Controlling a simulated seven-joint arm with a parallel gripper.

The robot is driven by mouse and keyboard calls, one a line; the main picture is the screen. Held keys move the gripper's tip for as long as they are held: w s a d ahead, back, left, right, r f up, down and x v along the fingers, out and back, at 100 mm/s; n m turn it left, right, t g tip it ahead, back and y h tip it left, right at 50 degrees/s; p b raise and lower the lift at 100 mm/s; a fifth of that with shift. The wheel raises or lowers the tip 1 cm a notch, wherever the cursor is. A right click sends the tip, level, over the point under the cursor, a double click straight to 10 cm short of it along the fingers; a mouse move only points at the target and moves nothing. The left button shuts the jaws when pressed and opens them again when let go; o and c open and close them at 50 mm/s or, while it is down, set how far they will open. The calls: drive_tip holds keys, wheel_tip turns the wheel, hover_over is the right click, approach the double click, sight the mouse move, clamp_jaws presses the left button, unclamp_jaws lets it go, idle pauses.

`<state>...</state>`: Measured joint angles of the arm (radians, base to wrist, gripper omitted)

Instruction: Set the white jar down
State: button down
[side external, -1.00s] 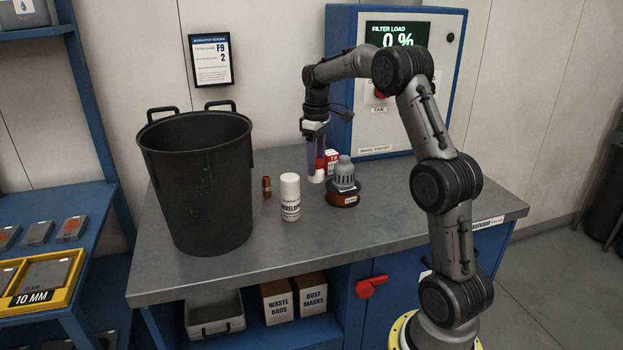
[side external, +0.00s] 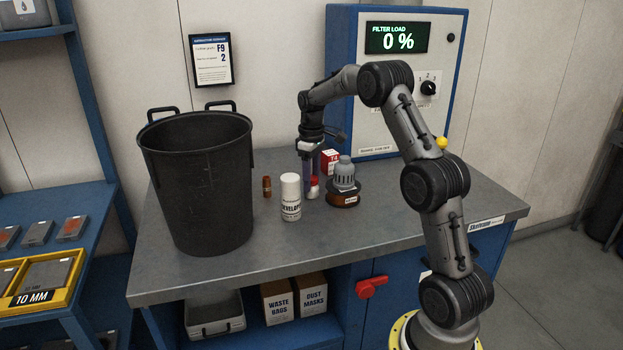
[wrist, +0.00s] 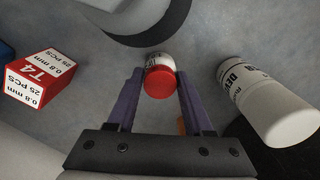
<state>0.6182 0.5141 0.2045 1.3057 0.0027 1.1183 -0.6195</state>
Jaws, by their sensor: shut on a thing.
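The white jar (side external: 313,191) has a red lid and stands about upright at the bench top, between the developer can and the grey domed part. I cannot tell whether its base touches the bench. In the wrist view the jar's red lid (wrist: 160,82) shows between the two purple fingers, with some white body beyond it. My gripper (side external: 310,178) points down over the jar and is shut on it; in the wrist view my gripper (wrist: 160,78) has one finger on each side. The fingers partly hide the jar in the side view.
A white developer can (side external: 290,199) stands close on the left, with a small copper-coloured piece (side external: 267,187) behind it. A grey domed part on a brown base (side external: 344,180) is close on the right. A red T4 box (side external: 330,160) is behind. A large black bin (side external: 197,185) stands left.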

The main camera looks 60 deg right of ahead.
drive_tip(key=shift+c, duration=1.5)
unclamp_jaws()
drive_tip(key=shift+f, duration=0.1)
wheel_tip(320, 180, up, 12)
drive_tip(key=s+a+r+t, duration=0.1)
drive_tip(key=a+r, duration=0.2)
drive_tip(key=a, duration=0.2)
drive_tip(key=s+a+r, duration=0.2)
drive_tip(key=a, duration=0.2)
drive_tip(key=s+a+t, duration=0.3)
drive_tip(key=s+a, duration=1.2)
drive_tip(key=a, duration=0.2)
drive_tip(key=shift+f+h, duration=0.2)
drive_tip(key=shift+h, duration=0.1)
drive_tip(key=shift+t, duration=0.8)
drive_tip(key=s+a+f, duration=0.1)
drive_tip(key=s, duration=0.1)
drive_tip(key=s+a+f, duration=0.1)
drive_tip(key=s+f, duration=0.1)
drive_tip(key=s+a+f, duration=0.1)
drive_tip(key=s+f, duration=0.1)
drive_tip(key=s, duration=0.1)
drive_tip(key=shift+a+f, duration=0.1)
drive_tip(key=shift+a, duration=0.1)
